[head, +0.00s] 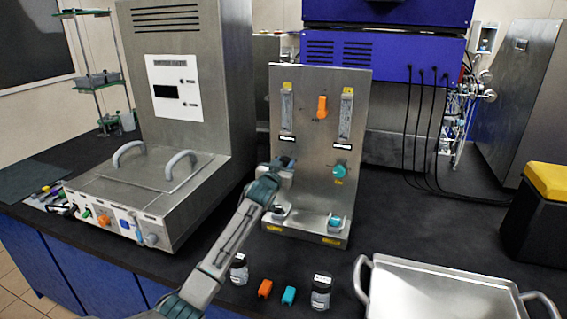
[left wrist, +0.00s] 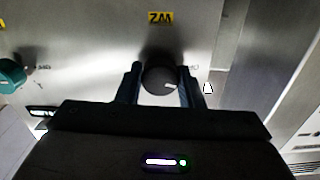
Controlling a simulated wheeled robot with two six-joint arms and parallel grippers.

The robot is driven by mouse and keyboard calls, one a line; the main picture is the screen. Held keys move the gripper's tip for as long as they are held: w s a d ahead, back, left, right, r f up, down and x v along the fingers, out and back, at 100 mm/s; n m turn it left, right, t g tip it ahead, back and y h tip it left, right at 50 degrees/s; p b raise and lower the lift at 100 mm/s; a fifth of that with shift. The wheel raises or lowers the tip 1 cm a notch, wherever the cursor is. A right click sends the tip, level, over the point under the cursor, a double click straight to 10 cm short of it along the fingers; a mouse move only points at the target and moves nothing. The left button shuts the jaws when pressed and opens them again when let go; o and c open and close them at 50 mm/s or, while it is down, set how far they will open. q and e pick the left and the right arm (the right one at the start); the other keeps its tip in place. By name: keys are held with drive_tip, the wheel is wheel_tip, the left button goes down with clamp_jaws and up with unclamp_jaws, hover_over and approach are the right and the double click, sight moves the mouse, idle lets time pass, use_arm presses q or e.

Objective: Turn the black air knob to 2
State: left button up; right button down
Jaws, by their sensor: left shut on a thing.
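The black air knob (left wrist: 160,80) sits on the steel panel (head: 314,150). In the left wrist view it is round, with a small white mark on its right part. My left gripper (left wrist: 160,90) has one finger on each side of the knob and is shut on it. In the head view the left gripper (head: 287,163) reaches the panel's left side and hides the knob. The scale numbers around the knob are too small to read. My right gripper is not in view.
A teal knob (head: 339,171) is to the right on the panel, with an orange knob (head: 322,107) higher up between two flow tubes. Bottles and small orange and teal pieces stand in front. A metal tray (head: 440,277) is at the front right.

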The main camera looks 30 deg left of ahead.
use_arm(q)
drive_tip(key=m+p, duration=0.3)
drive_tip(key=m, duration=0.2)
drive_tip(key=shift+r+m, duration=0.1)
drive_tip(key=shift+m, duration=0.2)
drive_tip(key=m+p, duration=0.3)
drive_tip(key=m, duration=0.2)
drive_tip(key=shift+p, duration=0.35)
drive_tip(key=m+p, duration=0.3)
drive_tip(key=m, duration=0.2)
drive_tip(key=shift+m+p, duration=0.35)
drive_tip(key=shift+m, duration=0.05)
drive_tip(key=shift+m+p, duration=0.95)
drive_tip(key=shift+m, duration=1.15)
drive_tip(key=o, duration=1)
